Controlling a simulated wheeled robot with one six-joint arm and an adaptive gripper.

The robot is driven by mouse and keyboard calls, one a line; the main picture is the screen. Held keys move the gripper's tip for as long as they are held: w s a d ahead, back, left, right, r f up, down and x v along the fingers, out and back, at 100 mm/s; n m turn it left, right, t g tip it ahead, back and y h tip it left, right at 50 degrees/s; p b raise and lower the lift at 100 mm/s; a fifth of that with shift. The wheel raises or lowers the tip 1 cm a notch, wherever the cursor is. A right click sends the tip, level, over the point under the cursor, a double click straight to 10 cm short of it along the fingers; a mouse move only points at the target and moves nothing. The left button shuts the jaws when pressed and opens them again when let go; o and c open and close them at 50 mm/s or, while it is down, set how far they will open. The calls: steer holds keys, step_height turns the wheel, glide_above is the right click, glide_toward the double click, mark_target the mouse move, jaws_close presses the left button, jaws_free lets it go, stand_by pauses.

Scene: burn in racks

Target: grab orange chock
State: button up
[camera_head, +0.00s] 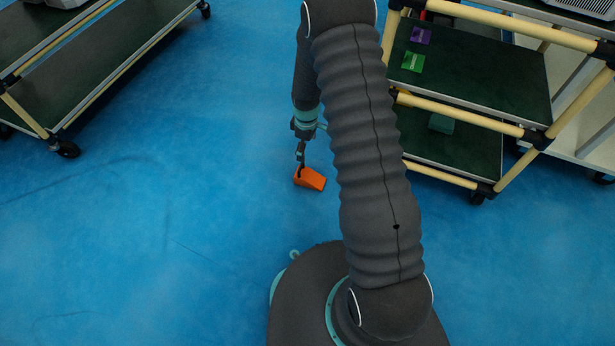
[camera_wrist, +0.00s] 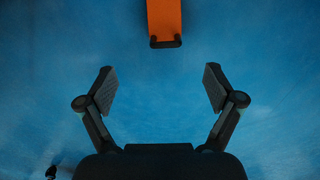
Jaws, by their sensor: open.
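The orange chock (camera_head: 311,179) lies on the blue floor in the head view, left of my arm's dark sleeve. In the wrist view the chock (camera_wrist: 165,20) is at the top centre, cut off by the picture edge, with dark feet at its near end. My gripper (camera_wrist: 159,90) is open and empty, its two fingers wide apart. The chock lies beyond the fingertips, roughly in line with the gap between them. In the head view my gripper (camera_head: 300,155) points down just by the chock. Whether it touches the chock cannot be told there.
A wheeled rack (camera_head: 480,80) with yellow poles stands at the right, holding a purple block (camera_head: 420,36) and a green block (camera_head: 413,62). Another wheeled rack (camera_head: 75,80) stands at the upper left. The floor (camera_head: 130,230) at the left is clear.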

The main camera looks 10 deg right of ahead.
mark_target(306, 174)
step_height(306, 174, down, 11)
steer(key=shift+s+f+b, duration=0.1)
steer(key=shift+b, duration=0.45)
steer(key=shift+s+a+f+b, duration=0.1)
steer(key=shift+s+f+b, duration=0.1)
steer(key=shift+f, duration=1.1)
steer(key=shift+s+a+f+b, duration=0.1)
steer(key=shift+f+b, duration=0.1)
steer(key=shift+f, duration=1.1)
steer(key=c, duration=1.5)
steer(key=shift+r, duration=0.1)
